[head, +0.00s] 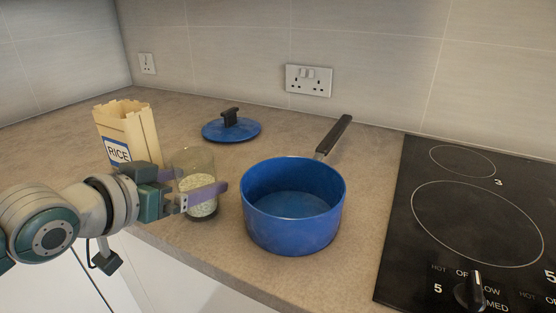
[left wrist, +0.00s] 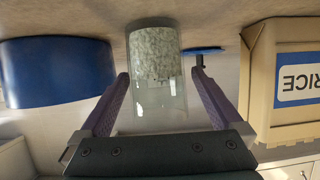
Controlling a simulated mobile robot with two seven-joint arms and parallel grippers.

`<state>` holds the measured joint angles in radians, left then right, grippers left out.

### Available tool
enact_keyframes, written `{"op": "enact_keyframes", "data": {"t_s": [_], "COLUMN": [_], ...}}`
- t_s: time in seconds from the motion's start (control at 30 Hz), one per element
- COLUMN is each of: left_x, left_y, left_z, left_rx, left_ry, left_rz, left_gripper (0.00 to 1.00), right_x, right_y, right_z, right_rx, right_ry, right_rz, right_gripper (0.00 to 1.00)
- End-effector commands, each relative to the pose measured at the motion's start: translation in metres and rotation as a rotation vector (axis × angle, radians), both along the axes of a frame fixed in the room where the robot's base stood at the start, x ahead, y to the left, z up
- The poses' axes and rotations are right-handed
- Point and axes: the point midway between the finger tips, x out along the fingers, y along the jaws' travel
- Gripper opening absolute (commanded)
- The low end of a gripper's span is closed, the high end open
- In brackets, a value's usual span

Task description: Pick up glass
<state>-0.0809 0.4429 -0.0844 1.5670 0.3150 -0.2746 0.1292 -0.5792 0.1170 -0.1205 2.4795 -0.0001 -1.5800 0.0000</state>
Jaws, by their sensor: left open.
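The glass (head: 196,161) is a clear tumbler part filled with pale rice grains. It stands upright on the counter, left of the blue pot. In the left wrist view, which is upside down, the glass (left wrist: 155,104) shows between my two purple fingers. My left gripper (head: 203,185) is open, with one finger passing in front of the glass in the head view. In the left wrist view, the left gripper (left wrist: 160,75) has a finger on each side of the glass, and I cannot tell whether they touch it. My right gripper is not in view.
A blue pot (head: 293,222) with a dark handle stands close right of the glass. A blue lid (head: 242,132) lies behind. A rice bag (head: 140,125) stands at left, partly behind my arm. A black hob (head: 480,200) is at right. The counter's front edge is near.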

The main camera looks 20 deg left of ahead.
Motion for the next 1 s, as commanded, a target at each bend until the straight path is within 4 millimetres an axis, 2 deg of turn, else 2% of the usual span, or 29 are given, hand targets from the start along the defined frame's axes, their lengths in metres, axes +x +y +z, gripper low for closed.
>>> {"op": "enact_keyframes", "data": {"t_s": [0.1, 0.27, 0.57, 1.0], "left_x": [0.019, 0.035, 0.038, 0.038], "left_y": [-0.004, -0.005, -0.005, -0.005], "left_z": [-0.006, -0.014, -0.014, -0.014], "left_rx": [-0.001, -0.001, 0.0, 0.0], "left_ry": [-0.003, -0.001, 0.0, 0.0], "left_rz": [0.0, 0.0, 0.0, 0.0], "left_gripper": [1.0, 1.0, 1.0, 0.51], "right_x": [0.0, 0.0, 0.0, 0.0], "right_y": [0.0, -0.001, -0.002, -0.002], "right_z": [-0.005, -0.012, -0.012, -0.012], "right_rx": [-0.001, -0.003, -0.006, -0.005], "right_ry": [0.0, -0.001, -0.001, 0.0], "right_rz": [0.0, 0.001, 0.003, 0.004], "right_gripper": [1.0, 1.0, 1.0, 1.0]}}
